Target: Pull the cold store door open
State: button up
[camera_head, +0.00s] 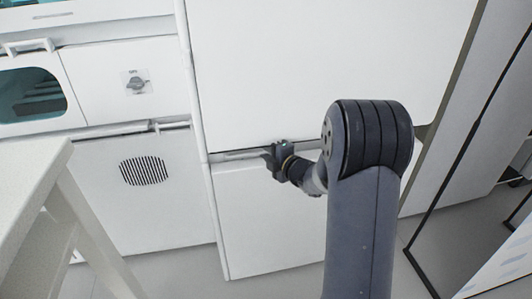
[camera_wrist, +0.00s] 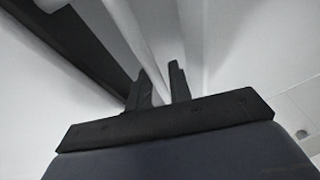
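The cold store is a tall white cabinet with a large upper door (camera_head: 320,70) and a lower white panel (camera_head: 270,215). A pale handle bar (camera_head: 235,155) runs along the seam at the upper door's lower edge. My gripper (camera_head: 270,157) is at this bar. In the wrist view, the two dark fingers of my gripper (camera_wrist: 160,85) stand close together on either side of the pale bar (camera_wrist: 138,35), which fills the gap between them. They look shut on it, though the contact itself is small. The upper door looks closed; my arm hides part of its lower right.
A white table or stand (camera_head: 30,185) is at the near left. White units with a knob (camera_head: 136,84) and a round vent (camera_head: 143,171) stand left of the cold store. A dark-framed panel (camera_head: 470,140) is at the right. Some grey floor (camera_head: 180,285) shows in front.

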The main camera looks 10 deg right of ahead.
jog(key=shift+w+a, duration=0.1)
jog(key=shift+w, duration=0.05)
grip_shut()
dwell(0.4)
